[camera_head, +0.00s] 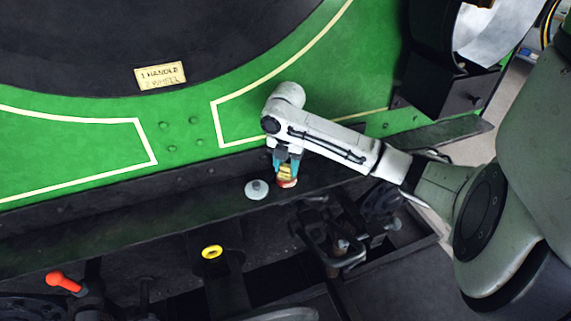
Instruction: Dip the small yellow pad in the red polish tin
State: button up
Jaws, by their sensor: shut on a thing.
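My gripper (286,160) points down with its teal fingers closed on a small yellow pad (286,170). A small red tin (287,183) with a pale band shows directly below the pad, on the dark ledge. The pad overlaps the tin's top in this view; I cannot tell whether it touches the polish or hovers just above. The inside of the tin is hidden by the pad and fingers. A round grey lid-like disc with a knob (256,189) lies just left of the tin.
The dark ledge (150,222) runs below the green panel (190,130). Below it are a red-orange handle (63,281), a yellow ring (211,252) and dark metal fittings (335,235). The ledge left of the disc is clear.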

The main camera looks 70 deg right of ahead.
aim_at(286, 165)
jog(key=shift+r+p, duration=2.9)
jog(key=shift+r, duration=0.6)
